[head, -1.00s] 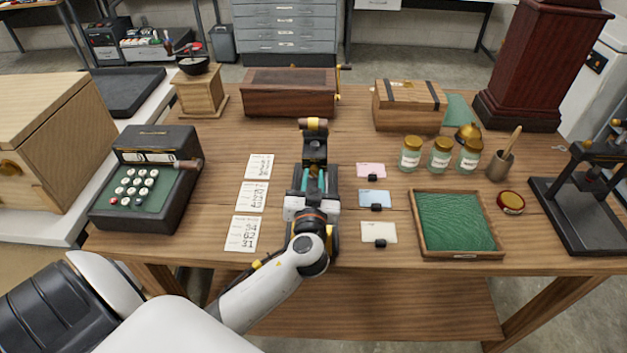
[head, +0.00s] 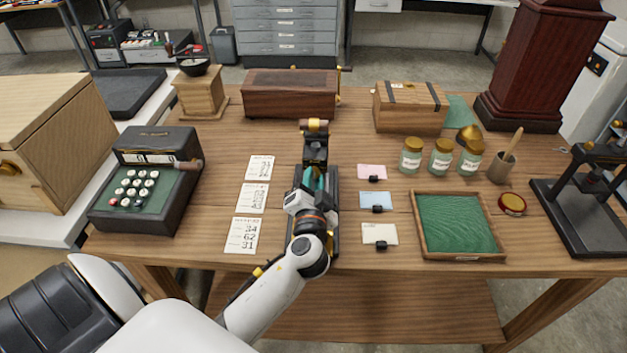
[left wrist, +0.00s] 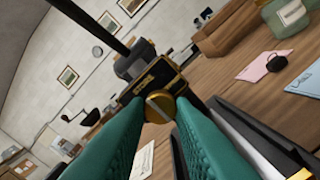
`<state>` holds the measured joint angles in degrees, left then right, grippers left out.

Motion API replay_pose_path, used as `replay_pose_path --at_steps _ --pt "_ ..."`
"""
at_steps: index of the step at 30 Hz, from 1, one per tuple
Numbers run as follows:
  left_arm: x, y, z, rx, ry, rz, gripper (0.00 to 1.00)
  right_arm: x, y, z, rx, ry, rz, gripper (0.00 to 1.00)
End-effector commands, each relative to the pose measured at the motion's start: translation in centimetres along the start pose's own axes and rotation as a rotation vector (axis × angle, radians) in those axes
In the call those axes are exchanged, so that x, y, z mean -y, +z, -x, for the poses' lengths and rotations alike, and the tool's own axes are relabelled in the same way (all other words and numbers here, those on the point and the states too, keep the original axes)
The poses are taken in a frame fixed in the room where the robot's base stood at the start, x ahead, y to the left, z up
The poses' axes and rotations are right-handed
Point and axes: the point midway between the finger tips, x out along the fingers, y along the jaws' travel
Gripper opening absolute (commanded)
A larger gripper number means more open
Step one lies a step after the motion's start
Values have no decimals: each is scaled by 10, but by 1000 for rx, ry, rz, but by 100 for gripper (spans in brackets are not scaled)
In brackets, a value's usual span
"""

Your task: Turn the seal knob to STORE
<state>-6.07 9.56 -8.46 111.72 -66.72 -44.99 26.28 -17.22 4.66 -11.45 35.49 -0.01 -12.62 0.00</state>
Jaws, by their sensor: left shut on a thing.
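The seal knob (left wrist: 160,105) is a round brass knob with a pale line across its face, seen between my teal fingertips in the left wrist view. It is on the front of a dark device (head: 316,148) with a wooden-handled lever on top, standing mid-table. My left gripper (head: 315,180) is at the device's near side and shut on the knob. In the head view the fingers and wrist hide the knob. I cannot read any STORE mark, nor tell which setting the knob's line points to. My right gripper is not in view.
Several white printed cards (head: 252,197) lie left of the device, and coloured cards with small black clips (head: 376,199) lie to its right. A keyed box (head: 150,180) stands at the left, and a green-lined tray (head: 459,225) at the right.

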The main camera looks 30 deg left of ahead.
Motion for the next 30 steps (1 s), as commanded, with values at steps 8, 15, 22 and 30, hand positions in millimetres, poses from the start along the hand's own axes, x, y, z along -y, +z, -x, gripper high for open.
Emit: replay_pose_path --at_steps 8,15,22,30 --pt "0 1 0 2 1 -26 0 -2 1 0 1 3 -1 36" --pt "0 1 0 2 1 -25 0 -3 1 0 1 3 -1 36" --pt "0 1 0 1 1 -24 44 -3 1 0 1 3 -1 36" --pt "1 0 3 0 -1 -24 44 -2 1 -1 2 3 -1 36"
